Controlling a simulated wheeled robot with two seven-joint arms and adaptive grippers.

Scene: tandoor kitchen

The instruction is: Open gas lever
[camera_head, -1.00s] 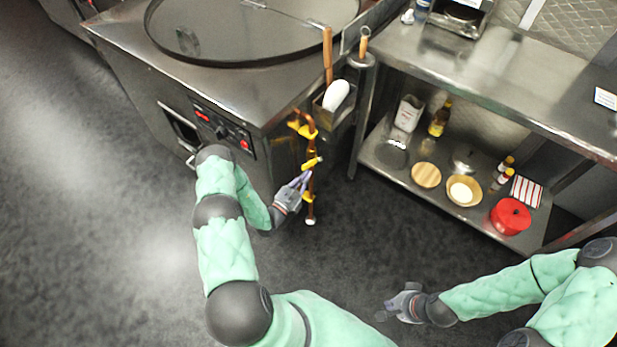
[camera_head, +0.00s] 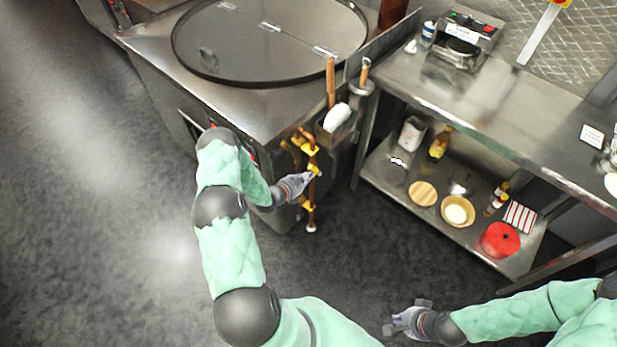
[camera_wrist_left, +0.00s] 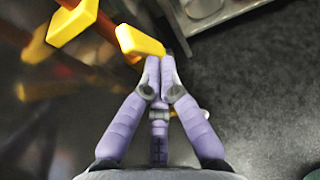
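The copper gas pipe (camera_head: 311,190) runs down the front corner of the steel tandoor unit and carries yellow fittings. A yellow lever (camera_wrist_left: 140,43) shows at the top of the left wrist view, with another yellow piece (camera_wrist_left: 72,20) to its left. My left gripper (camera_head: 311,173) is at the pipe beside the lever. In the left wrist view its purple fingertips (camera_wrist_left: 160,65) meet just under the lever's end, with nothing seen between them. I cannot tell whether they touch the lever. My right gripper (camera_head: 404,315) is low over the floor, fingers apart and empty.
The tandoor unit (camera_head: 255,105) has a round lid (camera_head: 270,45) on top. A holder with wooden-handled tools (camera_head: 331,80) hangs beside the pipe. A steel shelf table (camera_head: 500,100) stands right, with a red pot (camera_head: 500,240) and bottles below. Dark floor lies clear between.

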